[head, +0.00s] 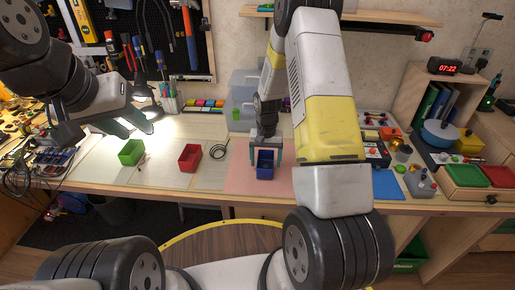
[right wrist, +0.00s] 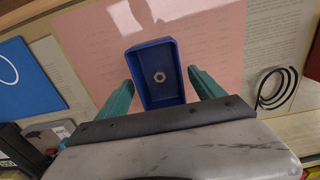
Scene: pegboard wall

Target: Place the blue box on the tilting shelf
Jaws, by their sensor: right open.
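The blue box (head: 265,164) is a small open bin on the pink mat of the workbench. In the right wrist view the box (right wrist: 157,70) has a metal hex nut (right wrist: 160,77) inside. My right gripper (head: 266,154) is open over it, with one green finger on each side; the right wrist view shows the fingers (right wrist: 160,90) apart from its walls. My left gripper (head: 137,127) is empty above the bench at the left, its fingers apart. A wooden wall shelf (head: 400,18) runs along the top right; I cannot tell whether it tilts.
A clear tub (head: 243,88) stands behind. The right side holds a blue mat (head: 387,184), tools and a wooden cubby (head: 432,95).

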